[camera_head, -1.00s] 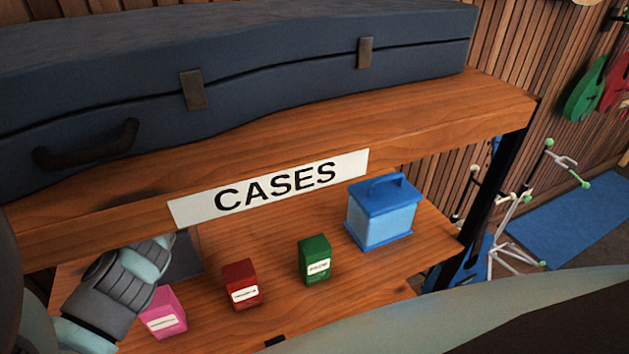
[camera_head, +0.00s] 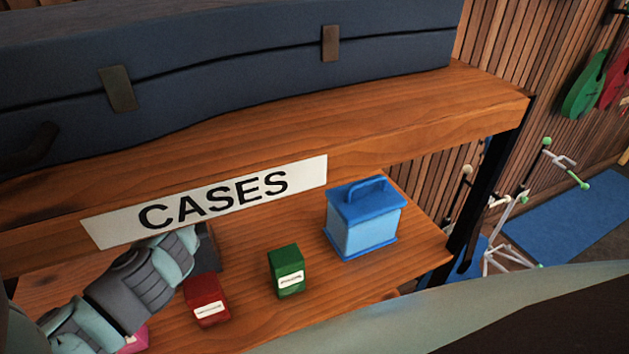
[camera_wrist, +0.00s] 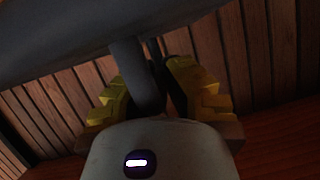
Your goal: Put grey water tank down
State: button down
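The grey water tank (camera_head: 208,246) shows in the head view only as a dark grey patch behind the end of my arm, just behind the red box. In the wrist view its dark grey body (camera_wrist: 80,30) fills the top, and a grey bar like a handle sits between the yellow fingers of my gripper (camera_wrist: 153,88). The fingers appear closed about this bar. My arm reaches in from the lower left under the upper shelf board, and its fingers are hidden in the head view. I cannot tell whether the tank touches the lower shelf (camera_head: 330,295).
On the lower shelf are a red box (camera_head: 206,300), a green box (camera_head: 286,270), a blue tank (camera_head: 364,222) and a mostly covered pink box (camera_head: 136,342). The upper board with the CASES sign (camera_head: 215,200) hangs above, bearing a dark case (camera_head: 230,70).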

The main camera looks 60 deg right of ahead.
jog(key=shift+f, duration=0.1)
jog(key=c, duration=1.1)
grip_release()
jog(key=shift+c, duration=0.2)
jog(key=shift+r, duration=0.2)
jog(key=shift+b+v, duration=0.5)
jog(key=shift+v, duration=1.2)
jog(key=p+v, duration=0.2)
jog(key=v, duration=0.6)
jog(key=shift+s+p, duration=0.3)
jog(key=shift+p, duration=0.05)
jog(key=shift+a, duration=0.15)
